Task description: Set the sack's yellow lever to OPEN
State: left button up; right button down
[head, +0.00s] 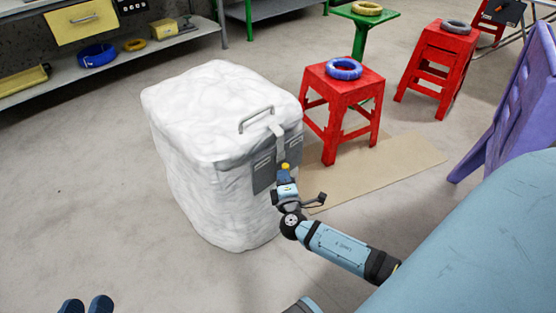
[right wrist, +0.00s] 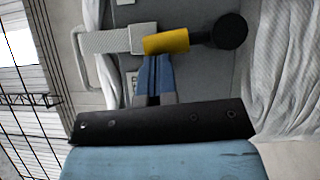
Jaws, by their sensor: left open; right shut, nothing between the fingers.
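The white sack (head: 195,120) stands on the floor with a grey panel (head: 262,180) on its front. The lever's yellow grip (head: 285,166) shows just below the strap's end. In the right wrist view the yellow grip (right wrist: 166,42) is joined to a round black pivot (right wrist: 230,31) and points toward the pale strap. My right gripper (head: 286,178) is shut and empty; in the right wrist view its blue fingertips (right wrist: 154,60) are right at the yellow grip, and I cannot tell whether they touch. My left gripper (head: 86,303) is open at the bottom left, away from the sack.
A metal handle (head: 256,118) and a pale strap (head: 276,130) are on the sack's top edge. A red stool (head: 342,95) with a blue cable coil (head: 343,69) stands behind right, by a cardboard sheet (head: 400,160). The floor left of the sack is clear.

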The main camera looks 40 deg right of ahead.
jog(key=d+m+p, duration=0.1)
jog(key=d+r+m+g+y+p, duration=0.1)
jog(key=m+p, duration=0.1)
jog(key=d+m+g+y+p, duration=0.1)
jog(key=shift+w+d+r, duration=0.1)
jog(key=shift+w+r, duration=0.05)
jog(key=shift+r, duration=0.2)
jog(key=shift+d+f+m+g+y+p, duration=0.1)
jog(key=shift+d+m+g+y+p, duration=0.4)
jog(key=shift+m+p, duration=0.3)
pick_arm(q)
notch_tip(320, 180, up, 9)
jog(key=n+t, duration=0.1)
jog(key=t, duration=0.2)
jog(key=shift+s+a, duration=0.3)
jog(key=shift+a, duration=0.05)
pick_arm(e)
jog(key=shift+d+f, duration=0.15)
jog(key=shift+d, duration=0.2)
pick_arm(q)
jog(key=shift+t, duration=0.3)
pick_arm(e)
jog(key=shift+d, duration=0.15)
pick_arm(q)
jog(key=shift+r+p, duration=0.15)
jog(key=shift+p, duration=0.15)
